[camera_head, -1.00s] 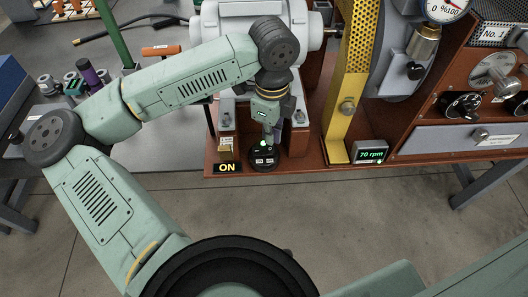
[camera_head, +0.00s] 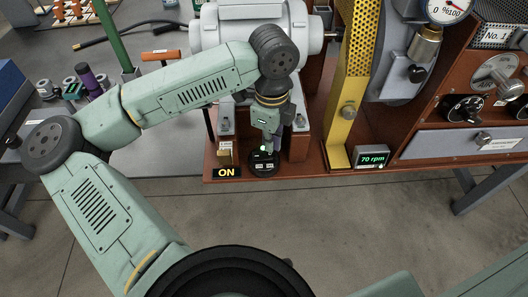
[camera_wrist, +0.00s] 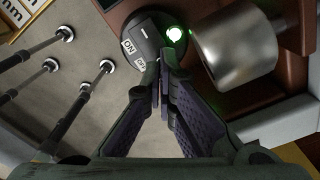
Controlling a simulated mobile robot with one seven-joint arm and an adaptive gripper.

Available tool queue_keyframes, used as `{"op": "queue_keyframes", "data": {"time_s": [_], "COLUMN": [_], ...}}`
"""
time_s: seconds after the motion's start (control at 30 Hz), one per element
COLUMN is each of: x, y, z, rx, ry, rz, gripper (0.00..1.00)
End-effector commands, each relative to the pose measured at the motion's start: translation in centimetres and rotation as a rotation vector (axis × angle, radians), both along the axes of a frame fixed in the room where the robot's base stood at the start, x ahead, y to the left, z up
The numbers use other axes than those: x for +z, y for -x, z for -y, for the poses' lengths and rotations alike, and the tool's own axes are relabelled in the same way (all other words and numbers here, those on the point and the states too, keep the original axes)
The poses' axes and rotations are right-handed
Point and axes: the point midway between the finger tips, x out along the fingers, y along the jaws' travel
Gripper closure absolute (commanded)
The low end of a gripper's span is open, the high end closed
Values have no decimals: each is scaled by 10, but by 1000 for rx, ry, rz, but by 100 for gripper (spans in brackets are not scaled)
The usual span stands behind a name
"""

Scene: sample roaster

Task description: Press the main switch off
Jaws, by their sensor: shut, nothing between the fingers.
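The main switch is a round black unit (camera_head: 264,164) on the red-brown base, with a lit green lamp and ON and OFF labels. It also shows in the wrist view (camera_wrist: 145,32), with the OFF side close to my fingertips. My gripper (camera_wrist: 163,76) is shut and empty, its fingertips at the near edge of the switch. I cannot tell whether they touch it. In the head view, my wrist stands over the switch and hides the fingers in part. A small display (camera_head: 227,172) left of the switch reads ON.
A metal cylinder (camera_wrist: 235,47) stands close right of the switch in the wrist view. In the head view, a yellow guard (camera_head: 345,110) and a 70 rpm display (camera_head: 371,156) are to the right. The floor in front is clear.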

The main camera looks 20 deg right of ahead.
Motion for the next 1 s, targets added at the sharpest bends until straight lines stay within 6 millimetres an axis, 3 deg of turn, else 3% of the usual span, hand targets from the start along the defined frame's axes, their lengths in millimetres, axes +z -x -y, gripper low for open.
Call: {"op": "queue_keyframes", "data": {"time_s": [1.0], "x": [-7], "y": [0], "z": [0], "rx": [0], "ry": [0], "rz": [0], "gripper": [100]}}
